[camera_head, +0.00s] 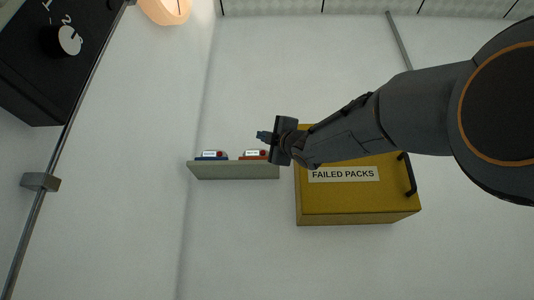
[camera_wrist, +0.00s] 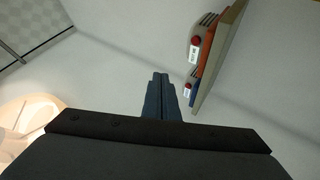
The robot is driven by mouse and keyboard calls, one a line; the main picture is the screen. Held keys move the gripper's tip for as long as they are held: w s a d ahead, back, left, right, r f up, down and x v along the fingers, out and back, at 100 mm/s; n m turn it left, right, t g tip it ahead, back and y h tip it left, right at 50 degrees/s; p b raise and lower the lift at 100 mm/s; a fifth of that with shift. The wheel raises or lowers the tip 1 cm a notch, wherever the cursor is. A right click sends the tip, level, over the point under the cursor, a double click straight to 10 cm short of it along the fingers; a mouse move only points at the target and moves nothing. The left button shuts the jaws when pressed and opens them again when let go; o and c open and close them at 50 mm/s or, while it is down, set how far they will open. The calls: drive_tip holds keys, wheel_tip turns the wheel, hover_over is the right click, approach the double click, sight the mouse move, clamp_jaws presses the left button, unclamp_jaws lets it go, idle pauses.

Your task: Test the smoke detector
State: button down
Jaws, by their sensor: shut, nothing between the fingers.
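My gripper (camera_head: 262,137) is shut and empty, pointing left above the right end of a small wall shelf in the head view. In the wrist view its closed fingers (camera_wrist: 160,88) stand at the centre, touching nothing. A round, cream, warmly lit fixture (camera_head: 166,9) is cut off by the top edge of the head view. It also shows at the left of the wrist view (camera_wrist: 28,122), partly hidden by my gripper body. No label marks any thing as the smoke detector, so I cannot tell whether this fixture is it.
The shelf (camera_head: 233,171) holds a blue-based unit (camera_head: 212,155) and an orange-based unit (camera_head: 254,154), each with a label; red buttons show in the wrist view. A yellow "FAILED PACKS" box (camera_head: 345,200) hangs behind my arm. A black box with a knob (camera_head: 66,40) is upper left.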

drive_tip(key=p, duration=0.4)
approach(265, 151)
drive_tip(key=shift+w+a+r, duration=0.25)
drive_tip(key=shift+a+r, duration=0.3)
drive_tip(key=shift+a, duration=0.2)
drive_tip(key=shift+w+a+r, duration=0.25)
drive_tip(key=shift+a+r, duration=0.25)
drive_tip(key=shift+a, duration=0.3)
drive_tip(key=shift+w+a+r, duration=0.25)
drive_tip(key=shift+a+r, duration=0.3)
drive_tip(key=shift+a, duration=0.2)
drive_tip(key=shift+w, duration=0.1)
drive_tip(key=shift+w+p, duration=0.35)
drive_tip(key=shift+p, duration=0.05)
drive_tip(key=shift+w, duration=0.5)
idle(1.0)
drive_tip(key=shift+s+b, duration=0.45)
drive_tip(key=shift+s, duration=0.5)
drive_tip(key=shift+s+a+b, duration=0.1)
drive_tip(key=shift+s+b, duration=1.35)
drive_tip(key=shift+s, duration=1.05)
